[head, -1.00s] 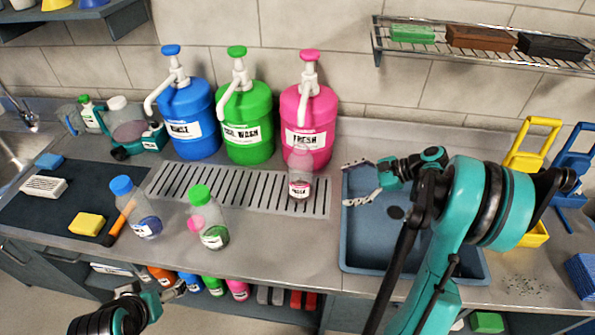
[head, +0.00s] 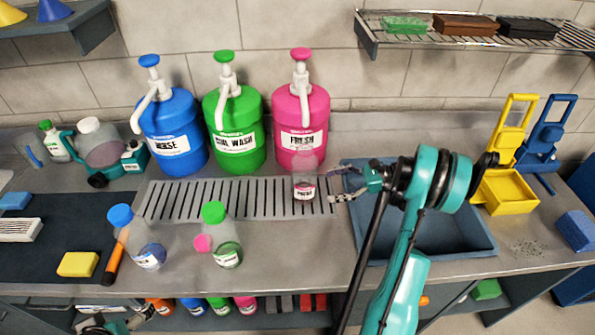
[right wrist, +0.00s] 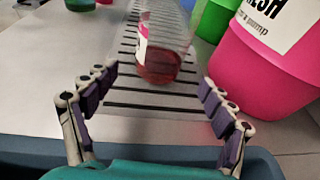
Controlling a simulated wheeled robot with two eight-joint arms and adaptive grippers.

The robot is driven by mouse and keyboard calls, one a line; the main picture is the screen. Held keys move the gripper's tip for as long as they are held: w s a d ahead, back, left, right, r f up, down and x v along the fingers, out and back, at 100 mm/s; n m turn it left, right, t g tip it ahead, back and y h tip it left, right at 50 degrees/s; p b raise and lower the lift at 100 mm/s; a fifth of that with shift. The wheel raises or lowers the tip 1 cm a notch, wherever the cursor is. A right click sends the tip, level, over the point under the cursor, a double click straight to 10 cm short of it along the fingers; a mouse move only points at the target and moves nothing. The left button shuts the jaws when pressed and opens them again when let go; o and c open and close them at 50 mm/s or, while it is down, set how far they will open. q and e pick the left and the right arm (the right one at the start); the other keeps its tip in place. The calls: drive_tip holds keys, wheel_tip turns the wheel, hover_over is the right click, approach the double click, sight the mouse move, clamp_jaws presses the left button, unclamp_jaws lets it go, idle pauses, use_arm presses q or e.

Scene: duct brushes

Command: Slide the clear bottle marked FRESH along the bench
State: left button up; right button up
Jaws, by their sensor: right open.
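The clear bottle marked FRESH (head: 304,187) stands upright on the right end of the slotted drain grate, in front of the pink pump jug. Red liquid shows in its base, and it also shows in the right wrist view (right wrist: 165,62). My right gripper (head: 338,184) is open just right of the bottle, its fingers pointing toward it. In the right wrist view its spread fingers (right wrist: 160,82) frame the bottle, which is a little beyond the fingertips and not gripped. Part of my left gripper (head: 105,321) shows at the bottom left edge; its fingers are unclear.
Blue (head: 172,135), green (head: 234,132) and pink (head: 301,118) pump jugs stand behind the grate (head: 240,203). Two clear bottles with blue (head: 148,254) and green (head: 226,253) caps stand in front of it. A blue-grey basin (head: 472,243) lies under my right arm.

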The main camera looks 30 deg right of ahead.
sight(308, 189)
drive_tip(key=b+x, duration=0.1)
drive_tip(key=x, duration=0.6)
drive_tip(key=shift+w+a+f, duration=0.1)
drive_tip(key=shift+f, duration=0.1)
drive_tip(key=shift+w+a+b, duration=0.35)
drive_tip(key=shift+a+b, duration=0.05)
drive_tip(key=shift+a, duration=0.1)
drive_tip(key=c, duration=0.9)
